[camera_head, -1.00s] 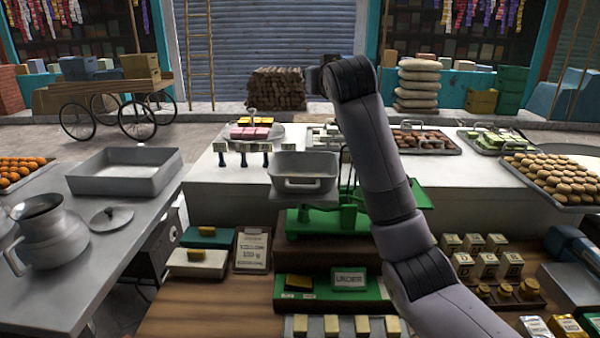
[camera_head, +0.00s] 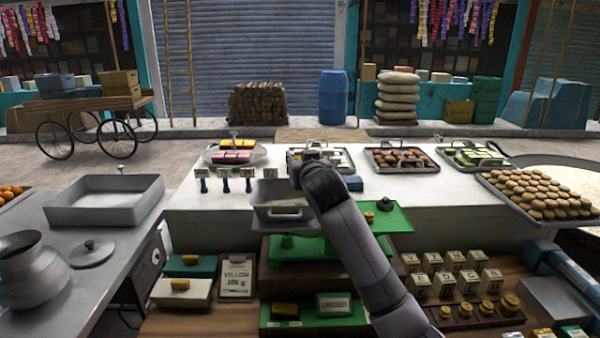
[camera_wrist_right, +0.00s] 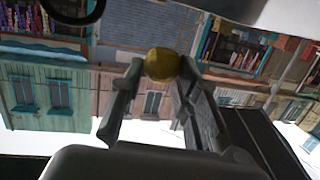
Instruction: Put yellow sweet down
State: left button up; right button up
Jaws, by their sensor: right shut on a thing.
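In the right wrist view a rounded golden-yellow sweet (camera_wrist_right: 162,65) sits between the two fingertips of my right gripper (camera_wrist_right: 160,75), which is shut on it. The wrist view looks out on upside-down house fronts. In the head view my right arm reaches forward, its end (camera_head: 310,165) above the white counter's front edge, near the steel scale pan (camera_head: 282,212). The fingers and the held sweet are mostly hidden there by the arm. My left gripper is not in view.
The green scale pan (camera_head: 402,220) holds small weights. Trays of brown sweets (camera_head: 408,158), green sweets (camera_head: 475,155) and round biscuits (camera_head: 540,192) fill the counter's right side. An empty grey tray (camera_head: 105,213) lies at left. Bare white counter (camera_head: 190,183) shows near the round tray.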

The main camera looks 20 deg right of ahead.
jog(key=shift+f, duration=0.45)
notch_tip(320, 180, down, 2)
jog(key=shift+f+p, duration=0.25)
jog(key=shift+p, duration=0.2)
jog(key=shift+f, duration=0.25)
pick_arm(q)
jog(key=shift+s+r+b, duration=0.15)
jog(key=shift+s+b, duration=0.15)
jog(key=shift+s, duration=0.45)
pick_arm(e)
jog(key=shift+f, duration=0.6)
